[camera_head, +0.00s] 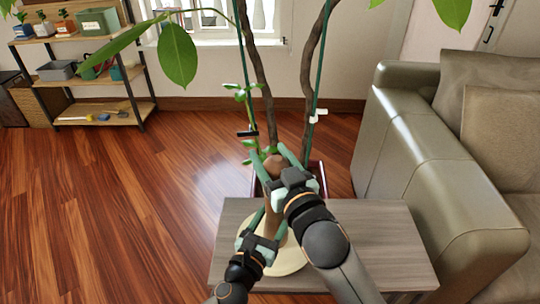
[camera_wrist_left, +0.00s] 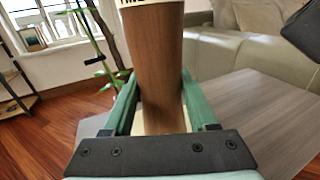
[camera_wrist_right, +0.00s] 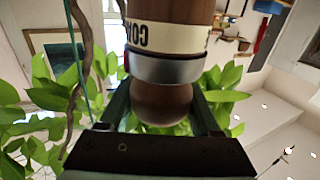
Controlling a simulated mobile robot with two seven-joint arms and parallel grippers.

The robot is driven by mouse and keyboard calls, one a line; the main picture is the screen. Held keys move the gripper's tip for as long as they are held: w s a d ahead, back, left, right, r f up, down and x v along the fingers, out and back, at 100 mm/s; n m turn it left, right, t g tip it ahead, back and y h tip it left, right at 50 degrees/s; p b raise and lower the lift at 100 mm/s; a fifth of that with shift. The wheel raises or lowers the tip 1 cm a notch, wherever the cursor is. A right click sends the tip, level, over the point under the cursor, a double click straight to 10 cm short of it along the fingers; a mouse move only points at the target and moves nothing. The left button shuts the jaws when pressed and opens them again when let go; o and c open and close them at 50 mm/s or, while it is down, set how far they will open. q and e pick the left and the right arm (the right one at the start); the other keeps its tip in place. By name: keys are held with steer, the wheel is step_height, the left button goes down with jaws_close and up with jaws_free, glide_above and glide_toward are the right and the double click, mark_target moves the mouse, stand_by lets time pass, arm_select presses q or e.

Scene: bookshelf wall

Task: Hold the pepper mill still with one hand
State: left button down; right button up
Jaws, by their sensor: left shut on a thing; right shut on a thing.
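The pepper mill is a tall brown wooden mill that stands over the table; its round knob (camera_head: 275,162) shows in the head view. My left gripper (camera_head: 267,226) is shut around the lower wooden body, which fills the middle of the left wrist view (camera_wrist_left: 160,75). My right gripper (camera_head: 274,166) is shut around the round top knob. My right arm and gripper hide much of the mill's middle in the head view.
The mill is above a round cream board (camera_head: 291,258) on a grey wooden table (camera_head: 375,235). A potted plant with tall stems (camera_head: 257,70) rises behind. A green-grey sofa (camera_head: 425,150) stands right; a shelf (camera_head: 90,70) with boxes stands far left. The table's right side is bare.

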steer(key=o, duration=1.4)
